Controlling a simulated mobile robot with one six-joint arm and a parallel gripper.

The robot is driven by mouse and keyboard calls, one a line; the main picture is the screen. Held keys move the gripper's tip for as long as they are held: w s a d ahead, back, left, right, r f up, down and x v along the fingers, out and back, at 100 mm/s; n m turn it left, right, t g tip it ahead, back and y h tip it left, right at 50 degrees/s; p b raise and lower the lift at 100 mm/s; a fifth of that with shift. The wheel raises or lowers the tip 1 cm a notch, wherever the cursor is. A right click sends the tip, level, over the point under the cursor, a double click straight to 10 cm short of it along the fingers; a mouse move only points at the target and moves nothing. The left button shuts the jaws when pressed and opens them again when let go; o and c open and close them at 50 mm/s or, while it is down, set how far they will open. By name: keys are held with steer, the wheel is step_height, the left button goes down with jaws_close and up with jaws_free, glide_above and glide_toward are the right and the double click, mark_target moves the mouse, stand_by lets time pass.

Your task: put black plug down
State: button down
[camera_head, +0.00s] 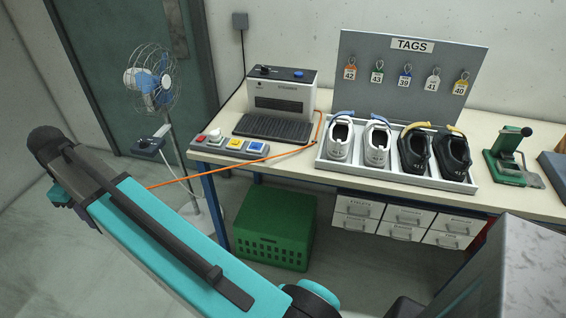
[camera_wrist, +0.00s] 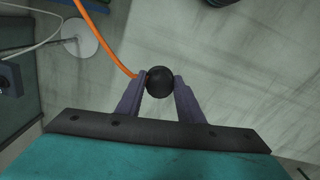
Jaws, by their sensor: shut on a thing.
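The black plug (camera_wrist: 160,82) shows in the wrist view as a dark round end with an orange cord (camera_wrist: 105,45) leading off to the upper left. My gripper (camera_wrist: 160,86) is shut on it, one finger on each side, and holds it above the grey floor (camera_wrist: 245,60). In the head view the orange cord (camera_head: 235,164) runs from beside the steamer (camera_head: 283,92) over the table's front edge and passes out of sight behind my arm. The plug and my gripper are hidden there.
A fan (camera_head: 150,80) on a stand with a dark box (camera_head: 151,147) stands left of the table (camera_head: 500,126). A tray (camera_head: 400,178) of shoes and a green press (camera_head: 505,155) stand on the table. A green crate (camera_head: 272,228) sits on the floor below.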

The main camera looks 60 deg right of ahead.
steer(key=s+d+f+m, duration=0.1)
steer(key=s+d, duration=0.4)
steer(key=d, duration=0.8)
steer(key=s+d+f, duration=0.1)
steer(key=s+d, duration=0.4)
steer(key=d, duration=0.8)
steer(key=s+d+f, duration=0.1)
steer(key=s+d, duration=0.8)
steer(key=s, duration=0.2)
steer(key=s+d+f+m+p, duration=0.1)
steer(key=s+d, duration=0.8)
steer(key=s, duration=0.2)
steer(key=shift+s, duration=0.3)
steer(key=shift+s+f, duration=0.1)
steer(key=shift+s+d+n, duration=0.3)
steer(key=shift+s+n, duration=0.05)
steer(key=shift+s, duration=0.2)
steer(key=shift+s+d+n, duration=0.3)
steer(key=shift+s+n, duration=0.05)
steer(key=shift+s, duration=0.15)
steer(key=shift+w+d, duration=0.1)
